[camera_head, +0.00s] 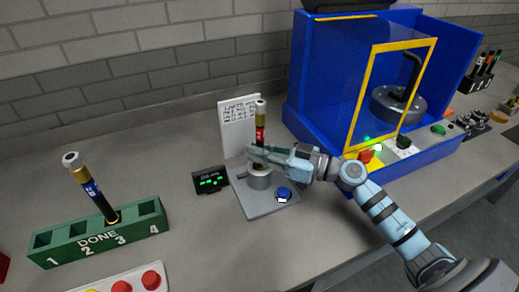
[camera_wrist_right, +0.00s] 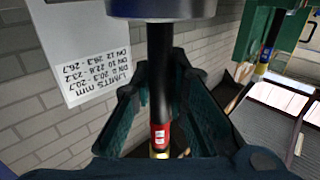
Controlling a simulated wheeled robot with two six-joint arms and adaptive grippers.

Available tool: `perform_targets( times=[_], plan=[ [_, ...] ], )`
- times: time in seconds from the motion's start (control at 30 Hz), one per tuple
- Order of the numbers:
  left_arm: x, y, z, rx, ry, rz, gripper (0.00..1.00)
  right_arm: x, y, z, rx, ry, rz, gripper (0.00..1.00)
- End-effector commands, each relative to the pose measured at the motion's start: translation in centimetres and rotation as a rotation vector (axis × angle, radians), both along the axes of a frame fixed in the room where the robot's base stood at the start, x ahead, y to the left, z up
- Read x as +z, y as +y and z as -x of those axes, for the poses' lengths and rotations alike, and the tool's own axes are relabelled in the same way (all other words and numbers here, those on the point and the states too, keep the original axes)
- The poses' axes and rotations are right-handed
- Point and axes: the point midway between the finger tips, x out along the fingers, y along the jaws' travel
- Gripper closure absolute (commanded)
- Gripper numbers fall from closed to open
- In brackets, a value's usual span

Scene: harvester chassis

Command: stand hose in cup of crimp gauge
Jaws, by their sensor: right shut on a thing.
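A black hose with a red label (camera_head: 260,134) and a pale top end stands upright over the crimp gauge (camera_head: 268,204). My right gripper (camera_head: 258,155) is shut around it, just above the gauge's grey metal cup (camera_head: 259,181). The right wrist view is upside down; in it the hose (camera_wrist_right: 160,85) runs between the fingers (camera_wrist_right: 162,72) to a dark round rim (camera_wrist_right: 160,8), which looks like the cup. The hose's lower end is hidden there, so I cannot tell how deep it sits. My left gripper is not in view.
A small display with green digits (camera_head: 210,180) stands left of the gauge, a limits card (camera_head: 237,125) behind. A blue button (camera_head: 284,194) is on the gauge base. A green DONE rack (camera_head: 100,239) holds another hose (camera_head: 92,188). A blue machine (camera_head: 325,75) stands at right.

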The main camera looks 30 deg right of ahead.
Motion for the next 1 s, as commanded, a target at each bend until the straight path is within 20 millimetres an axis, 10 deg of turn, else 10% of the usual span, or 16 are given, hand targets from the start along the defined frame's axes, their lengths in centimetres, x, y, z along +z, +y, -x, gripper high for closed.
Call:
perform_targets(
  times=[0.33,0.37,0.5,1.0],
  plan=[
    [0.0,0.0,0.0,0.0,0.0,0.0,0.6,0.1,0.0,0.0,0.0,-0.001,0.0,1.0],
    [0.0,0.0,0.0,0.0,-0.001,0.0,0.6,0.1,0.0,0.0,0.0,-0.001,0.0,0.81],
    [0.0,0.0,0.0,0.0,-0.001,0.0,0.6,0.1,0.0,0.0,0.0,-0.001,0.001,0.62],
    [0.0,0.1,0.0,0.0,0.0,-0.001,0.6,-0.2,-2.3,2.6,0.002,0.005,0.007,0.62]
  ],
)
